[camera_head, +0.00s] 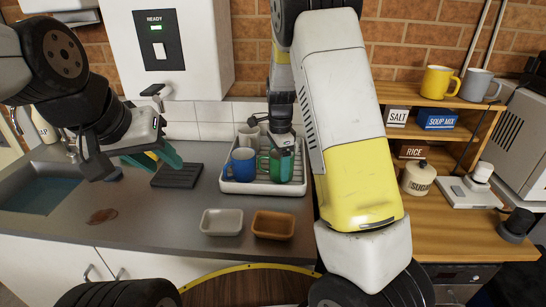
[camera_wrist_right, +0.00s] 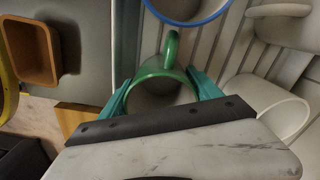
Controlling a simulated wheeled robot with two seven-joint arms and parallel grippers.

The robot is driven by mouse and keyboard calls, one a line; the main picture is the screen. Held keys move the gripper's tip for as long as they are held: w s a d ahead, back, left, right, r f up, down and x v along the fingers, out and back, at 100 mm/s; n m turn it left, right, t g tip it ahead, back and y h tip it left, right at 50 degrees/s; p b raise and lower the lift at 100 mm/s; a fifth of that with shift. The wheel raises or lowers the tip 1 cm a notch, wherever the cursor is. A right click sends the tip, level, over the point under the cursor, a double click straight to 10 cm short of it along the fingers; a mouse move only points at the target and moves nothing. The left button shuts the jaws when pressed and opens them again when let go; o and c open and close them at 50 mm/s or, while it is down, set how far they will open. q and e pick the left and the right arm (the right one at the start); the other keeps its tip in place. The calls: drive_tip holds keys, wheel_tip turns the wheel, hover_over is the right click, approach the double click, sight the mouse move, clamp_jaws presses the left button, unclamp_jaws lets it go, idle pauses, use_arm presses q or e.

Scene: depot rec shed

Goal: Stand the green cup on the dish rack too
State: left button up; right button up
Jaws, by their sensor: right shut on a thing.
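The green cup (camera_head: 274,166) is upright over the right part of the white dish rack (camera_head: 263,188), just right of the blue cup (camera_head: 240,165). My right gripper (camera_head: 284,162) is shut on it from above and partly hides it. In the right wrist view the green cup (camera_wrist_right: 158,76) sits between the teal fingers (camera_wrist_right: 160,95), its handle pointing up the picture, with the rack slats (camera_wrist_right: 225,50) around it. I cannot tell whether its base touches the rack. My left gripper (camera_head: 155,160) is empty and open over the counter, left of the rack.
A pale cup (camera_head: 247,138) stands behind the blue cup in the rack. A white dish (camera_head: 221,222) and a brown dish (camera_head: 273,225) lie in front of it. A black ribbed mat (camera_head: 177,176) lies left of the rack. Shelves (camera_head: 440,102) with mugs and boxes stand at right.

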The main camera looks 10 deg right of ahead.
drive_tip(key=shift+f, duration=0.25)
drive_tip(key=o, duration=1.8)
drive_tip(key=shift+r, duration=0.1)
wheel_tip(320, 180, up, 12)
drive_tip(key=s+d+r+n+t, duration=0.1)
drive_tip(key=s+r+n+t, duration=0.1)
drive_tip(key=s+n, duration=0.3)
drive_tip(key=s+r+n+t+y, duration=0.1)
drive_tip(key=s+r+n, duration=0.3)
drive_tip(key=s, duration=0.8)
drive_tip(key=s+d+r+n+t+y, duration=0.1)
drive_tip(key=s+r+n+t, duration=0.2)
drive_tip(key=s+n, duration=0.4)
drive_tip(key=shift+s+d+r, duration=0.3)
drive_tip(key=shift+s+d, duration=0.05)
drive_tip(key=shift+s, duration=0.45)
